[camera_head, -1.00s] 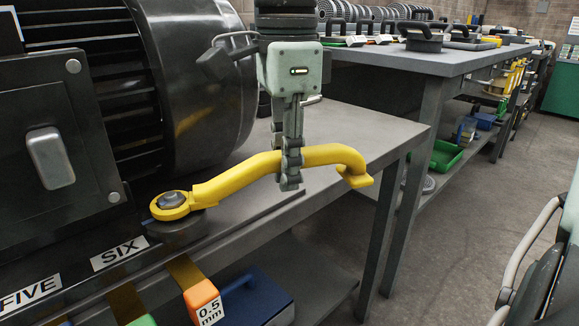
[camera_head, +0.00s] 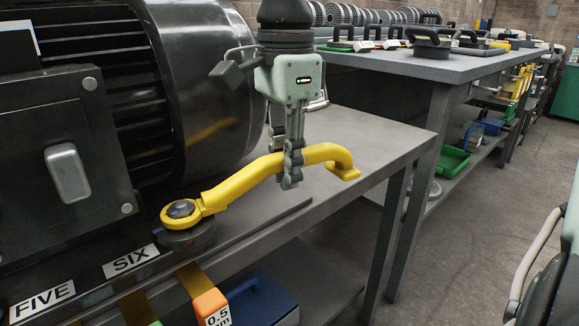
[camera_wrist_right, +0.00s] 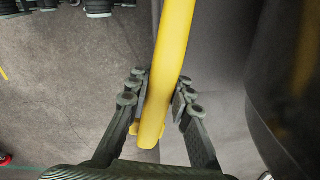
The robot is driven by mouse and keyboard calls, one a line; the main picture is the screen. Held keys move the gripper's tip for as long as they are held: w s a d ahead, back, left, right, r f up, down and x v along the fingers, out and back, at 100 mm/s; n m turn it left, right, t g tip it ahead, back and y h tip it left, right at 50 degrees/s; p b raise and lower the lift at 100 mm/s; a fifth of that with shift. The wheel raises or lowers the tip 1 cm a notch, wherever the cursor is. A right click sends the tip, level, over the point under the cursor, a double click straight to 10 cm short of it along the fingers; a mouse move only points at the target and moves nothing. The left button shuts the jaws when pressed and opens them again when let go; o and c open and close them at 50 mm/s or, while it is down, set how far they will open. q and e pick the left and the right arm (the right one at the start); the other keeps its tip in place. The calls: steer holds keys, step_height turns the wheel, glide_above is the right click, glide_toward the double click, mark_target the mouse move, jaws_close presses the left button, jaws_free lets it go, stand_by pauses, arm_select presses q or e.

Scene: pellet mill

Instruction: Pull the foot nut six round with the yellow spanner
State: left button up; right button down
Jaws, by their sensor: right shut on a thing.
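The yellow spanner (camera_head: 248,180) lies from lower left to upper right in the head view, its ring end around the foot nut (camera_head: 180,209) beside the SIX label (camera_head: 131,258). Its bent handle end hangs out near the bench edge. My right gripper (camera_head: 290,178) comes down from above and is shut on the spanner's handle. The right wrist view shows the yellow handle (camera_wrist_right: 168,75) between the two fingers (camera_wrist_right: 158,98). My left gripper is not in view.
The large dark motor (camera_head: 205,85) stands left of the spanner, close to my right gripper. The FIVE label (camera_head: 42,301) is at lower left. An orange 0.5 mm block (camera_head: 209,305) is below the bench edge. Another bench (camera_head: 400,66) with handled tools stands behind.

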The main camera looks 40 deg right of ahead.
steer(key=shift+w+r, duration=0.1)
steer(key=shift+w, duration=0.05)
steer(key=shift+w, duration=0.2)
steer(key=shift+w+n+p, duration=0.4)
steer(key=shift+w+n, duration=0.15)
steer(key=shift+n, duration=0.15)
steer(key=shift+s, duration=0.15)
steer(key=shift+s+m+b, duration=0.25)
steer(key=shift+m+b, duration=0.05)
steer(key=shift+s, duration=0.2)
stand_by(0.5)
steer(key=shift+s+m, duration=0.2)
steer(key=shift+m, duration=0.1)
